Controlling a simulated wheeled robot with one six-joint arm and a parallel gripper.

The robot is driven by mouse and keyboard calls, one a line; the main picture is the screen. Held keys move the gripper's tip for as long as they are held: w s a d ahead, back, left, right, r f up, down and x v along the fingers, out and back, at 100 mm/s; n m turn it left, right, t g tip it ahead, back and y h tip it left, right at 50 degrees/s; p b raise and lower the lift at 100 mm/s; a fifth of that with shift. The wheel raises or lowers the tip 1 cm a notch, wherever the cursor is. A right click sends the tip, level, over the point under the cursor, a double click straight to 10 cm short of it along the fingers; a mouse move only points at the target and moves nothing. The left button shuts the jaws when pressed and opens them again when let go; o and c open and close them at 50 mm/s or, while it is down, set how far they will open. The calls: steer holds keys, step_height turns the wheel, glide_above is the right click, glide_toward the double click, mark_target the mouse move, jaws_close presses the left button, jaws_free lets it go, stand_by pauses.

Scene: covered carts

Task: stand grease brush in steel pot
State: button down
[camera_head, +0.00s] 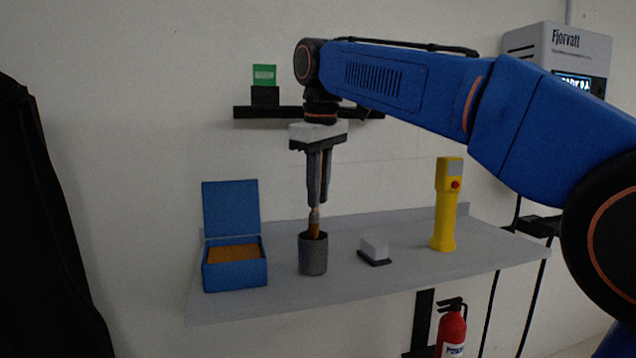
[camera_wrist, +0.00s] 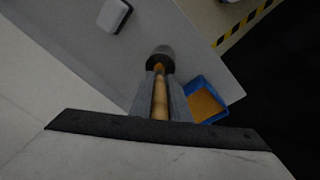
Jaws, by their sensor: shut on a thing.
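My gripper (camera_head: 317,196) points straight down over the shelf and is shut on the grease brush (camera_head: 314,227). The brush hangs upright, with its orange-brown lower end at the mouth of the steel pot (camera_head: 313,258). In the wrist view the brush's wooden handle (camera_wrist: 160,105) lies between the fingers (camera_wrist: 160,82), and its tip overlaps the rim of the grey pot (camera_wrist: 161,52). The pot stands upright on the shelf. I cannot tell how deep the tip is in the pot or whether it touches it.
An open blue box (camera_head: 235,275) with orange-brown contents is left of the pot on the grey shelf (camera_head: 350,285). A white-and-dark block (camera_head: 374,250) and a yellow handheld device (camera_head: 445,205) stand to the right. A small wall shelf (camera_head: 250,113) is behind my arm.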

steer(key=shift+f, duration=1.8)
steer(key=c, duration=1.6)
jaws_free()
steer(key=s+r, duration=0.1)
steer(key=r, duration=0.4)
steer(key=s+r, duration=0.1)
steer(key=r, duration=0.5)
steer(key=s+r, duration=0.1)
steer(key=r, duration=0.5)
steer(key=shift+d, duration=0.3)
